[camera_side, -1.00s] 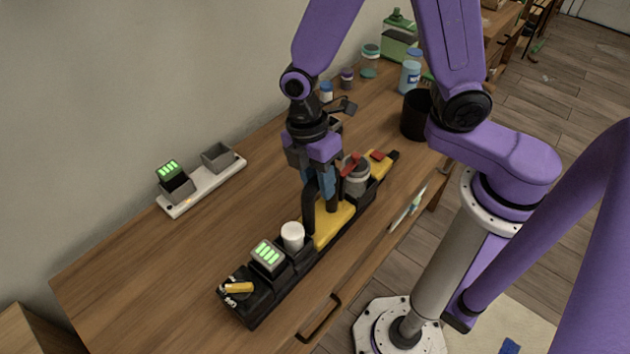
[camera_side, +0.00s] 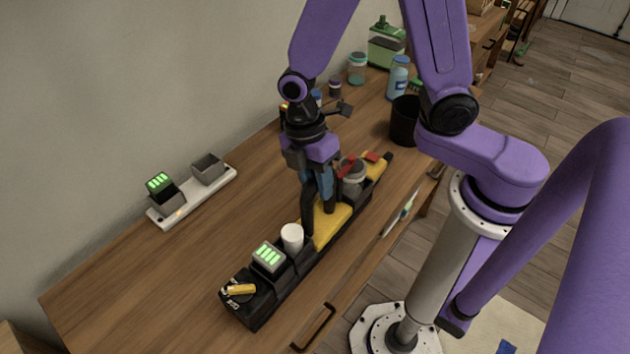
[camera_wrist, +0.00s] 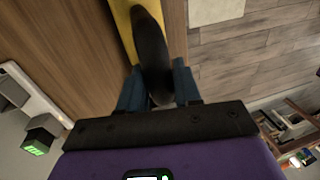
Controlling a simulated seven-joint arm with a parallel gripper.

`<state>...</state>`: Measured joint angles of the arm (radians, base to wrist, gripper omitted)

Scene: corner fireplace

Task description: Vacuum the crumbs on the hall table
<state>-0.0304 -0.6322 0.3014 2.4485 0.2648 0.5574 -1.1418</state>
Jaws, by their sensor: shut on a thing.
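A long black and yellow machine, apparently the vacuum (camera_side: 331,222), lies along the front of the wooden table (camera_side: 215,240). Its near end has a dial with a yellow knob (camera_side: 240,289), a battery block with green bars (camera_side: 268,256) and a white cap. A grey canister with red parts sits towards its far end. My gripper (camera_side: 319,200) is shut on its black handle. In the wrist view the dark handle (camera_wrist: 152,55) stands between my blue fingers (camera_wrist: 158,88). I cannot make out any crumbs. Whether the machine touches the tabletop is unclear.
A white charger (camera_side: 195,198) with a green-barred battery and an empty grey cup stands by the wall. A black bin (camera_side: 404,120), bottles (camera_side: 397,78), jars and a green container (camera_side: 386,46) stand farther back.

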